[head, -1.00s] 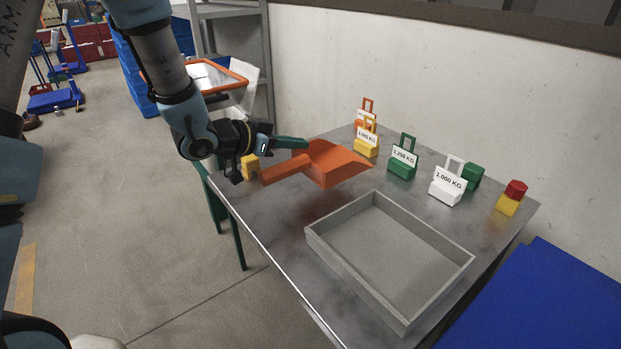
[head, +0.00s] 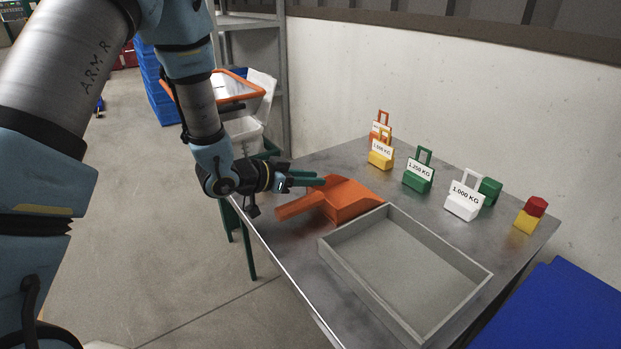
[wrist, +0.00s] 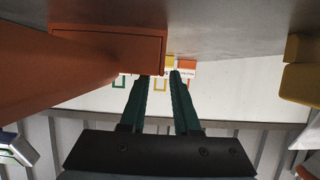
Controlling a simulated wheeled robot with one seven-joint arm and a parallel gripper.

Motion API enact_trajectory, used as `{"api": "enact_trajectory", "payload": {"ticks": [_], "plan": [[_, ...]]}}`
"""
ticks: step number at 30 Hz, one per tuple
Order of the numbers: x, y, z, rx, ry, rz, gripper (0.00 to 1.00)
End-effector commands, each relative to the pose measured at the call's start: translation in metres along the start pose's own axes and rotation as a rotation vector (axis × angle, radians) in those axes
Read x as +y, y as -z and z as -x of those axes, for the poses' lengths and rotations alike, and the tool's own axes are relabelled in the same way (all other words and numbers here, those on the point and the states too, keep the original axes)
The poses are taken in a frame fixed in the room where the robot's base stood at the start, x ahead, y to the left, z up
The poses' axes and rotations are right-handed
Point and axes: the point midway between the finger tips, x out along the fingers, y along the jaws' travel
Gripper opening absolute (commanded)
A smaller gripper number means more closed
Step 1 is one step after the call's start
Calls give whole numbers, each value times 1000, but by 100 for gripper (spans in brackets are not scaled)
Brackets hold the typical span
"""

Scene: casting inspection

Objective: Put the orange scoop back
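The orange scoop (head: 345,200) is low over the left half of the metal table, beside the far left corner of the grey tray. Its handle points left and its bowl right. I cannot tell whether it touches the table. My gripper (head: 318,180) is at the scoop's far side. In the wrist view the green fingers (wrist: 163,76) are close together at the edge of the scoop (wrist: 110,50), which fills the upper left. They seem to pinch that edge, but the contact is partly hidden.
The empty grey tray (head: 333,256) lies on the table (head: 290,262). Behind it stand labelled blocks with handles: yellow (head: 381,158), green (head: 418,178) and white (head: 463,203). A red-and-yellow block (head: 530,215) is at the right. A blue surface (head: 560,310) is at the lower right.

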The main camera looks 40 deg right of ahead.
Motion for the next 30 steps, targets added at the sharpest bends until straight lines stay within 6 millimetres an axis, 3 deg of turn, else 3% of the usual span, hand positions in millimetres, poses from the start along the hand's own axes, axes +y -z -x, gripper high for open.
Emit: {"api": "enact_trajectory", "payload": {"ticks": [12, 24, 30], "plan": [[0, -7, -2, -1, 0, 0, 36], [-3, -2, 78, 0, 4, 1, 36], [-2, -2, 102, 1, 2, 0, 36]]}}
